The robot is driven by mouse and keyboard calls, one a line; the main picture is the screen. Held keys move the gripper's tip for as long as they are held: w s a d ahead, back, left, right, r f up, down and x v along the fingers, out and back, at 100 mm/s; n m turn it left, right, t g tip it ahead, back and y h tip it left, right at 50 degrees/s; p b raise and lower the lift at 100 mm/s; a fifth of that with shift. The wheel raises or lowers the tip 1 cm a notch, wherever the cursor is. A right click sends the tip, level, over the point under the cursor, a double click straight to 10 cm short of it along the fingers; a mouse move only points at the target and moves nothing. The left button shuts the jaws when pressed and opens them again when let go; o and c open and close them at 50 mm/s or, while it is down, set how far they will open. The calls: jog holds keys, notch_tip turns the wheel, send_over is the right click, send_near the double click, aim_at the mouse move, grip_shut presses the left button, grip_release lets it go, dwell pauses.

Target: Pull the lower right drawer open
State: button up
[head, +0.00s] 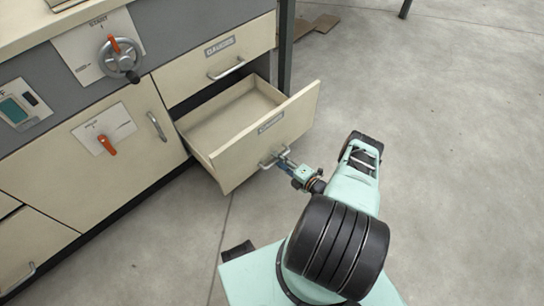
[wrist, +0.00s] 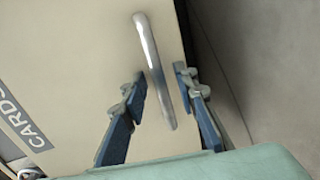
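The lower right drawer (head: 262,138) is a cream box pulled well out of the cabinet, and its empty inside shows in the head view. Its front panel, with a label reading "CARDS" (wrist: 22,125) in the wrist view, faces my gripper. A metal bar handle (wrist: 154,70) is on that front. My gripper (wrist: 160,84) has its two blue fingers apart, one on each side of the handle's near end. A gap shows between the handle and each finger, so I cannot see it gripped. In the head view my gripper (head: 284,160) is at the handle.
A closed upper drawer (head: 215,62) with its own handle sits above the open one. A cabinet door (head: 120,140) with a red lever (head: 107,145) is to the left. A dark post (head: 286,45) stands at the cabinet's right end. The concrete floor (head: 440,130) to the right is clear.

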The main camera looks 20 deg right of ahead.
jog(key=shift+w+a, duration=0.1)
jog(key=shift+w, duration=0.15)
grip_shut()
dwell(0.3)
